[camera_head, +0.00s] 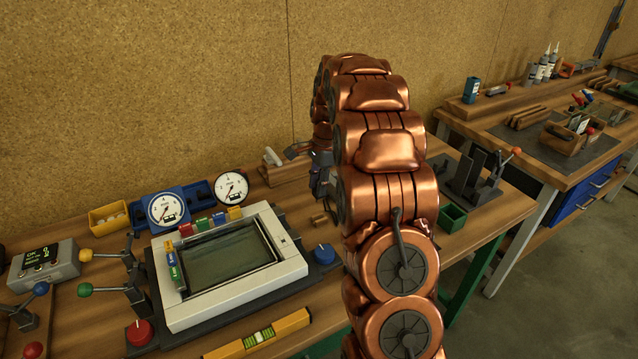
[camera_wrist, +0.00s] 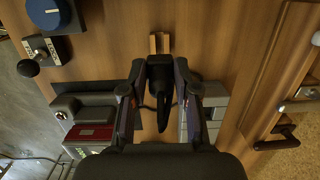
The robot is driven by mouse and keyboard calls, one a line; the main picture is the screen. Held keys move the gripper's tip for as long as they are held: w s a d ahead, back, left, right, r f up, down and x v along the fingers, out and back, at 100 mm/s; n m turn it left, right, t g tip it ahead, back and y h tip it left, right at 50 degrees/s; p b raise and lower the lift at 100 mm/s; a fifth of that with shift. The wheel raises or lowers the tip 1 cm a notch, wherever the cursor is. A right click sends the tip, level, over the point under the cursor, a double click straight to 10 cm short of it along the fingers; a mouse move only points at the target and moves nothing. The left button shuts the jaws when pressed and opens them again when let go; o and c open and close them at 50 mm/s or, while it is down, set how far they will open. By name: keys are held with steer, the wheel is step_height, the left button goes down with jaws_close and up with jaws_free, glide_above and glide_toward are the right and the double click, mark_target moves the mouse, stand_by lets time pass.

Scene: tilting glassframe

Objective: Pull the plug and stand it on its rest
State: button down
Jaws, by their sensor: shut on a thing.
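In the wrist view my gripper (camera_wrist: 160,68) is shut on a black plug (camera_wrist: 161,90), with one finger along each side of it. The plug's narrow dark end points back toward the palm, and thin dark lines curve beside it. A small light wooden block (camera_wrist: 159,43) lies just beyond the plug; I cannot tell whether this is the rest or whether they touch. In the head view my gripper (camera_head: 322,175) is beside the copper arm, which partly hides it. The plug is not clear there. A small wooden piece (camera_head: 320,219) shows below the gripper.
A green bin (camera_head: 452,218) and dark bracket (camera_head: 470,180) stand to the right. A yellow level (camera_head: 258,335) lies in front.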

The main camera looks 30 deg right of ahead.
mark_target(318, 199)
steer(key=shift+f+b, duration=0.85)
steer(key=shift+f, duration=1.85)
steer(key=shift+f+b, duration=0.9)
steer(key=shift+f, duration=0.5)
stand_by(0.5)
steer(key=c, duration=0.8)
jaws_free()
steer(key=r, duration=0.4)
steer(key=d+r, duration=0.1)
steer(key=r, duration=0.6)
steer(key=shift+s+d+r, duration=0.15)
steer(key=shift+d+r, duration=0.15)
steer(key=shift+r, duration=0.1)
